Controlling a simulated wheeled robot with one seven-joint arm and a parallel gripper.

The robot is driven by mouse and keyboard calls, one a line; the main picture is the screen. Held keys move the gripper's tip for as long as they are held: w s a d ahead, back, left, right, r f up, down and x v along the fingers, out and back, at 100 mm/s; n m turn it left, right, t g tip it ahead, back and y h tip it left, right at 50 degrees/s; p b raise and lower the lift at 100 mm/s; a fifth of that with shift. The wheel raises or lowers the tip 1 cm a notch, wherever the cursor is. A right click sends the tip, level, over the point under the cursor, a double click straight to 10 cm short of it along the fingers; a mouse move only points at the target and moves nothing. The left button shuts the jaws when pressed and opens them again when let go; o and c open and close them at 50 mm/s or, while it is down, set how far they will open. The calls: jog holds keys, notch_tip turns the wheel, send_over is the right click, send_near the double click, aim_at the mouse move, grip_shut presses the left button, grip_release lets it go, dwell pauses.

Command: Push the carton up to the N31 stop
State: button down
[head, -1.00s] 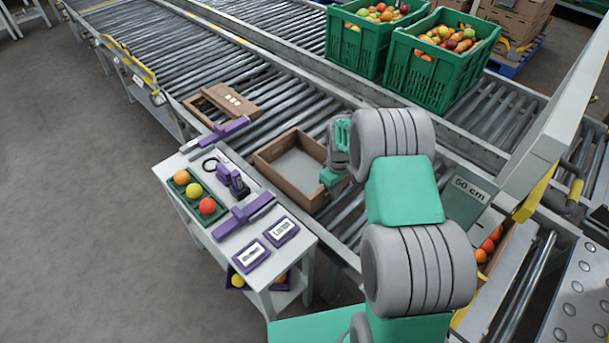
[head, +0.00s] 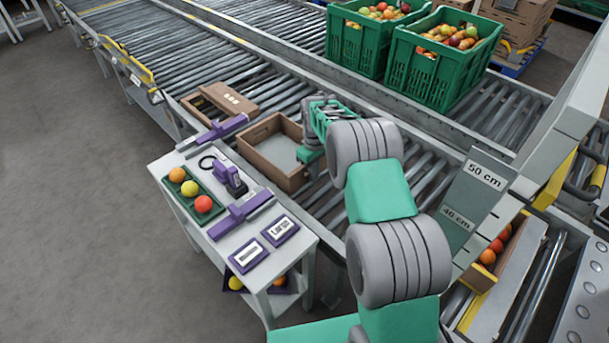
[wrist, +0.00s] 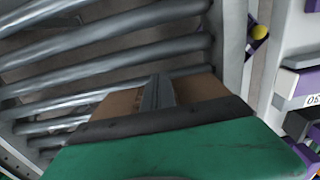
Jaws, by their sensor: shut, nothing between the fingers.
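The carton (head: 268,172) is an open, empty-looking brown box on the roller conveyor in the head view. My gripper (head: 306,153) is at its right, near side, seemingly against the wall; exact contact is hidden. In the wrist view the shut, empty fingers (wrist: 157,92) point at a brown surface that appears to be the carton (wrist: 203,88). Purple stop-like bars lie along the conveyor's near edge, one beside the carton's far end (head: 215,132) and one nearer (head: 242,214). No N31 label is readable.
Another brown carton with a raised flap (head: 222,100) stands just beyond the carton. A side table (head: 185,160) holds a tray of fruit, a purple scanner (head: 229,178) and label plates. Green crates of fruit (head: 436,62) stand on the far conveyor. A gauge board (head: 480,200) stands at right.

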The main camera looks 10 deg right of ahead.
jog(key=shift+w+a, duration=0.25)
jog(key=shift+w, duration=0.2)
jog(key=shift+w+a+b, duration=0.35)
jog(key=shift+w+a, duration=0.1)
jog(key=shift+w, duration=0.3)
jog(key=shift+w+a+b, duration=0.35)
jog(key=shift+w+a, duration=0.1)
jog(key=shift+w, duration=0.25)
jog(key=shift+s+d+r+p, duration=0.15)
jog(key=shift+s+d+p, duration=0.4)
jog(key=shift+s, duration=0.45)
jog(key=shift+s+d+p, duration=0.35)
jog(key=shift+s+d, duration=0.2)
jog(key=shift+s, duration=0.35)
jog(key=shift+s+d+p, duration=0.3)
jog(key=shift+s+d, duration=0.25)
jog(key=shift+s, duration=0.4)
jog(key=shift+s+d+p, duration=0.35)
jog(key=shift+s+d, duration=0.2)
jog(key=shift+s, duration=0.35)
notch_tip(320, 180, up, 8)
jog(key=shift+f+p, duration=0.25)
jog(key=shift+p, duration=0.15)
